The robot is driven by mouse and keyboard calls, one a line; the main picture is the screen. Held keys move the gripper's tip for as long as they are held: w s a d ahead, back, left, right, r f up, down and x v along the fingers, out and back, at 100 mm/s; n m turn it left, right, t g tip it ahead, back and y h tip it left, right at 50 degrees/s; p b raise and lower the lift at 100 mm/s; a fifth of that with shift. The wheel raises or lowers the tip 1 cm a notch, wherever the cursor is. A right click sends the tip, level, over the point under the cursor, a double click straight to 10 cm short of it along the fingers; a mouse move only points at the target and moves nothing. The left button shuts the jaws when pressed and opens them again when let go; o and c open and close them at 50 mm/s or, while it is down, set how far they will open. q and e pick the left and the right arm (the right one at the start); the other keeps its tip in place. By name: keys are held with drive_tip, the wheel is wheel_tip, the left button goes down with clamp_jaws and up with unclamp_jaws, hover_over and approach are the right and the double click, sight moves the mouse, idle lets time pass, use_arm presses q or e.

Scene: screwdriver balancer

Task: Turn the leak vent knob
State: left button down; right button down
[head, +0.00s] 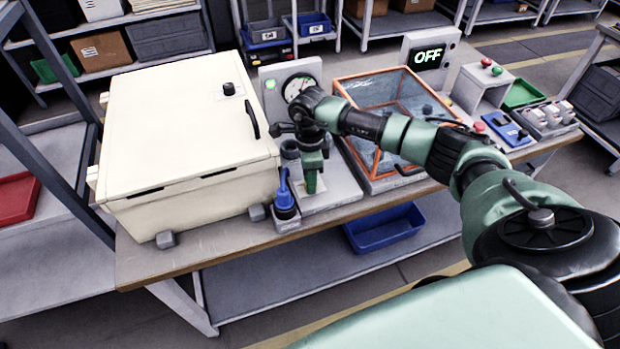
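My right gripper (312,180) points down in front of the gauge panel (270,82), which carries a round dial gauge (298,88) and a lit green lamp. Its fingers overlap from this angle, so I cannot tell whether they are open or shut, or whether they touch anything. A small black knob (229,88) sits on the lid of the cream box, left of the gripper and apart from it. I cannot tell whether this is the leak vent knob; my gripper and wrist hide part of the fixture below the gauge. My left gripper is not in view.
The closed cream box (190,135) fills the bench's left side. A blue-handled tool (285,195) stands in a holder beside my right gripper. An orange-framed clear case (390,95), an OFF display (428,57) and a button box (485,85) are to the right.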

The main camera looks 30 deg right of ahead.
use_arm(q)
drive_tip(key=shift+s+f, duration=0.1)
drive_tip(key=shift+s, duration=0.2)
use_arm(e)
drive_tip(key=shift+m, duration=0.3)
drive_tip(key=shift+m+b, duration=0.55)
drive_tip(key=shift+m, duration=0.45)
drive_tip(key=m+b, duration=0.1)
drive_tip(key=m, duration=0.4)
drive_tip(key=shift+d, duration=0.1)
drive_tip(key=m, duration=0.5)
drive_tip(key=shift+m+t, duration=0.3)
drive_tip(key=shift+m, duration=0.1)
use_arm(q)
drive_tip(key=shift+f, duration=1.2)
use_arm(e)
drive_tip(key=shift+r+m, duration=0.1)
drive_tip(key=shift+m, duration=2.1)
drive_tip(key=c, duration=1.1)
unclamp_jaws()
